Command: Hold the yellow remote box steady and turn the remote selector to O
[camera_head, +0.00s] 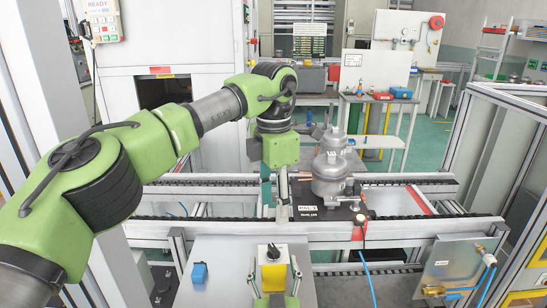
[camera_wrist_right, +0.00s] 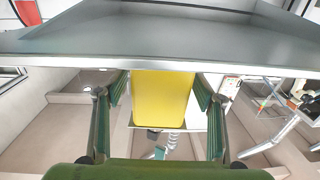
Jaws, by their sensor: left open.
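The yellow remote box (camera_head: 272,275) stands upright at the bottom centre of the head view. Its pale top carries a dark selector knob (camera_head: 272,251); the knob's marks are too small to read. My right gripper (camera_head: 276,283) has a finger on each side of the box, with the fingertips against its sides. The box (camera_wrist_right: 162,98) also shows between the green finger pads in the right wrist view. My left gripper (camera_head: 276,203) points down, open and empty, above and beyond the box in the picture, apart from the knob.
A grey compressor (camera_head: 331,170) stands on the conveyor fixture just right of my left gripper. A blue block (camera_head: 199,272) lies on the grey panel left of the box. A plate with brass fittings (camera_head: 455,268) and blue hoses is at the lower right. A rail (camera_head: 400,228) crosses behind the box.

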